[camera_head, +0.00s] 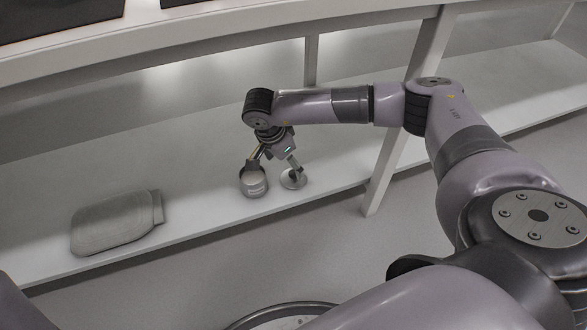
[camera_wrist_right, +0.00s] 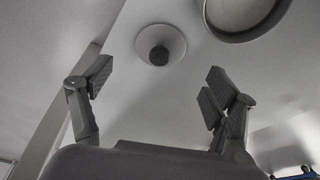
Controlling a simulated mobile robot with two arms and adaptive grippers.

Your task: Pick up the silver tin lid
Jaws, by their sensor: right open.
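The silver tin lid (camera_head: 293,180) is a small round disc lying on the pale lower shelf, right of the silver tin (camera_head: 253,182). In the right wrist view the lid (camera_wrist_right: 174,40) shows a dark knob at its middle. My right gripper (camera_head: 275,162) is open, pointing down above the shelf at the lid and tin. In the head view its right finger overlaps the lid; I cannot tell whether they touch. In the wrist view the lid appears between and beyond the open fingers (camera_wrist_right: 157,82), with nothing held. My left gripper is out of view.
The tin (camera_wrist_right: 243,14) appears close beside the lid in the wrist view. A grey, bottle-shaped bag (camera_head: 115,222) lies left on the lower shelf (camera_head: 205,212). A white post (camera_head: 385,170) stands right of the gripper, and an upper tabletop (camera_head: 200,30) runs behind. The shelf between bag and tin is clear.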

